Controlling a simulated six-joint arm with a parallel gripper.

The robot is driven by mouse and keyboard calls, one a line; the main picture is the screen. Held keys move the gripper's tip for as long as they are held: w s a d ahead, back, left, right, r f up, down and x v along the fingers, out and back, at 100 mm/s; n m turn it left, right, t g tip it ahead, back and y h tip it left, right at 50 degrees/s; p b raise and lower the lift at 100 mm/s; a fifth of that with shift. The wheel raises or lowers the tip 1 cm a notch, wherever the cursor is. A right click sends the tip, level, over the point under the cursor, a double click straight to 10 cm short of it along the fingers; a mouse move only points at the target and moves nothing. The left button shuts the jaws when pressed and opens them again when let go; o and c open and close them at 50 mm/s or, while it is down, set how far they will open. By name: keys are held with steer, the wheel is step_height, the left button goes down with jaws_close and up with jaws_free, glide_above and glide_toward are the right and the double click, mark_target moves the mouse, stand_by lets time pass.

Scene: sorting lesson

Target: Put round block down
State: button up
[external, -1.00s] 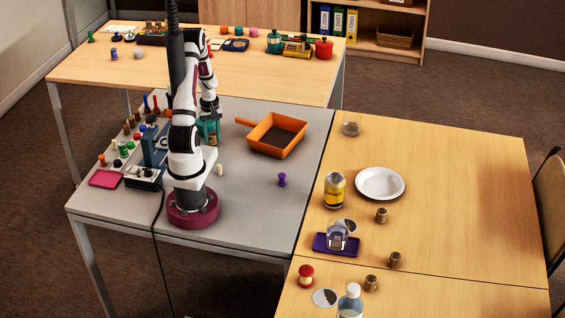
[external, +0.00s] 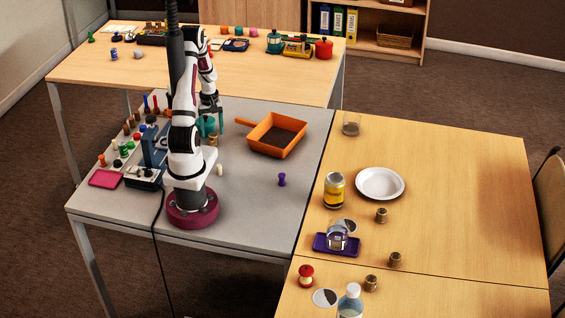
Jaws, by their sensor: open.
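My gripper (external: 212,113) points down over the grey table, just behind my arm. Its fingers look apart, with nothing visibly held between them. A teal rounded object (external: 206,125) stands on the table just below the fingers, partly hidden by my arm. A small tan-brown piece (external: 212,140) shows at its foot. I cannot tell for sure which of these is the round block, or whether a finger still touches the teal object.
An orange pan (external: 276,135) lies to the right of my gripper. A purple peg (external: 282,180) and a small cream peg (external: 219,170) stand on the grey table. Several coloured pegs stand left of my arm, near a pink tray (external: 106,178). The table's right front is mostly clear.

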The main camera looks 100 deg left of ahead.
mark_target(213, 135)
steer(key=shift+o, duration=0.6)
step_height(213, 135, up, 3)
steer(key=shift+f, duration=0.2)
